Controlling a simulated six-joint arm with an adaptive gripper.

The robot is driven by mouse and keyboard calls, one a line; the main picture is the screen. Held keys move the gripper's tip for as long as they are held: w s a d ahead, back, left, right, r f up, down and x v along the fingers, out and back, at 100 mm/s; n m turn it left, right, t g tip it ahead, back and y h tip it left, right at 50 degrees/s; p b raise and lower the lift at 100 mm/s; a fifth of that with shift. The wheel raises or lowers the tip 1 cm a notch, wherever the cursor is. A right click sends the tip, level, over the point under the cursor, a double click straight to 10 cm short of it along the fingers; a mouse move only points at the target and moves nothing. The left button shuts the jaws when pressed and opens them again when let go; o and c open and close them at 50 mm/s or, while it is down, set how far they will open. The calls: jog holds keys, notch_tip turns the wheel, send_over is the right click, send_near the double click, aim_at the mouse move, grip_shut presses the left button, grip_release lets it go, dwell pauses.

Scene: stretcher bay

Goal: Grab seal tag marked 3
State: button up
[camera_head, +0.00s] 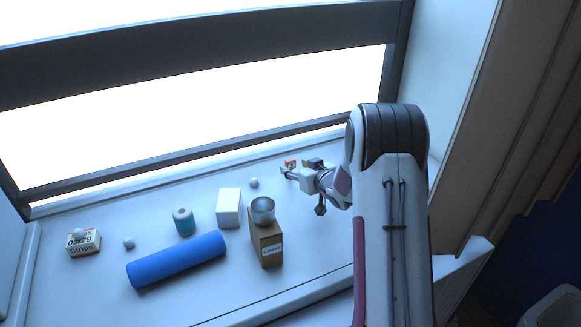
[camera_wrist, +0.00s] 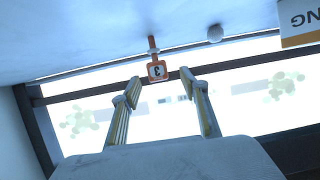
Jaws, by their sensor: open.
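The seal tag marked 3 (camera_wrist: 157,71) is a small orange tag with a dark 3 on a pale face, and a narrow orange strip runs from it in the wrist view. It lies just beyond and between the fingertips of my gripper (camera_wrist: 160,82), which is open with nothing held. In the head view a small orange patch, the tag (camera_head: 290,163), shows at the tips of my gripper (camera_head: 298,168), near the window side of the sill. Whether the fingers touch the tag cannot be told.
On the white sill (camera_head: 100,290), left of my gripper, are a small white ball (camera_head: 253,183), a white box (camera_head: 229,207), a metal cup (camera_head: 263,211) on a cardboard box (camera_head: 268,247), a teal roll (camera_head: 183,222), a blue cylinder (camera_head: 176,260) and a Strips box (camera_head: 83,244). The window frame (camera_head: 200,152) runs behind.

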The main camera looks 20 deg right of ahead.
aim_at(292, 164)
jog(key=shift+w+f, duration=0.1)
jog(key=shift+w, duration=0.15)
jog(key=shift+d+x, duration=0.2)
jog(key=shift+x, duration=2.25)
jog(key=shift+c, duration=0.3)
jog(key=c, duration=0.9)
